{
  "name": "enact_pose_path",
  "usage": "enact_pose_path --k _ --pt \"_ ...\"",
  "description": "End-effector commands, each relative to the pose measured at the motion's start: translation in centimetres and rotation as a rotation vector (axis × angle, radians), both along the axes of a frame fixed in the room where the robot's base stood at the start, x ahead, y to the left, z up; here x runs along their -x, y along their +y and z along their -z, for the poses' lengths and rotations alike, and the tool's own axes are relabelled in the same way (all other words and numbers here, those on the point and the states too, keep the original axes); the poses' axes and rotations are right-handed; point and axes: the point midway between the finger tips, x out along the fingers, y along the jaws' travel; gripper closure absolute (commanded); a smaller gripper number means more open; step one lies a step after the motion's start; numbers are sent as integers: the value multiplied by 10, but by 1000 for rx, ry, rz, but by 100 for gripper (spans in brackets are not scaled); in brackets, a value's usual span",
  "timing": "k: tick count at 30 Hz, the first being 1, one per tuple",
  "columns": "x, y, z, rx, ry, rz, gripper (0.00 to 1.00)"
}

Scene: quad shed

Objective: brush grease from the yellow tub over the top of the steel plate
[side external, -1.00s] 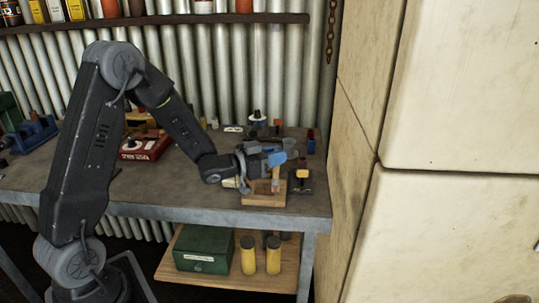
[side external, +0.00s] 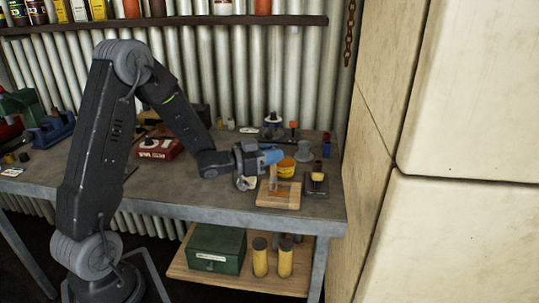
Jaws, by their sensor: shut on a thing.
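My gripper (side external: 270,158) is shut and points right, above the back left part of a wooden board. A slim upright brush (side external: 273,178) hangs below its jaws, with its lower end over the board; I cannot tell whether it touches. The yellow tub (side external: 287,170) stands just behind the board, right of my gripper and partly covered by it. The wooden board (side external: 264,200) lies near the bench's front edge. A brownish flat patch shows on it; the steel plate is too small to make out clearly.
A dark block with a pale top (side external: 316,185) stands right of the board. A grey spool-like item (side external: 303,152) and a blue and red item (side external: 326,146) stand behind. A red box (side external: 160,148) is left. The bench (side external: 200,195) is clear left of the board.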

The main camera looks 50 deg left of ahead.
Motion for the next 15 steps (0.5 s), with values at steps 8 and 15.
enact_pose_path --k 8,15 --pt "-18 -19 0 0 0 2 100" --pt "-34 -34 0 0 1 2 100"
